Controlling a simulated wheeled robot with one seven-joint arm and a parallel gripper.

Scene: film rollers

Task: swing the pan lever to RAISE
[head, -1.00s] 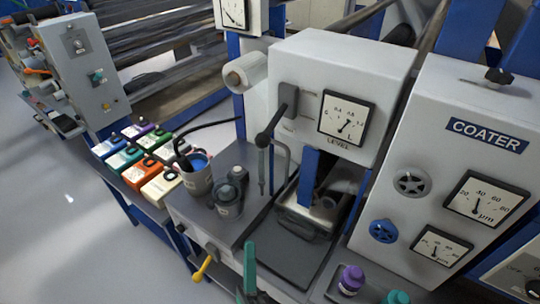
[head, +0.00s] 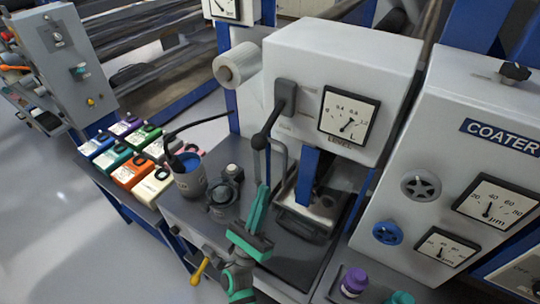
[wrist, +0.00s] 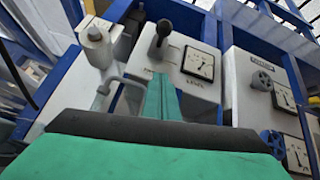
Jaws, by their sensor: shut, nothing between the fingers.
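The black lever (head: 270,122) is mounted on a dark block on the white LEVEL cabinet (head: 350,55). Its arm slants down and left to a round knob. Small labels beside it are too small to read. The lever also shows in the wrist view (wrist: 159,40), knob toward the camera. My gripper (head: 262,190) has green fingers pressed together with nothing between them, pointing up just below the knob in the head view. In the wrist view my gripper's fingers (wrist: 162,80) rise toward the lever, apparently short of it; contact cannot be told.
A bent grey pipe (head: 280,150) stands close right of the fingers. A grey cup with blue liquid (head: 190,180) and a dark fitting (head: 222,200) sit left. The pan (head: 308,212) lies under the cabinet. A yellow-handled valve (head: 198,272) is at the front edge.

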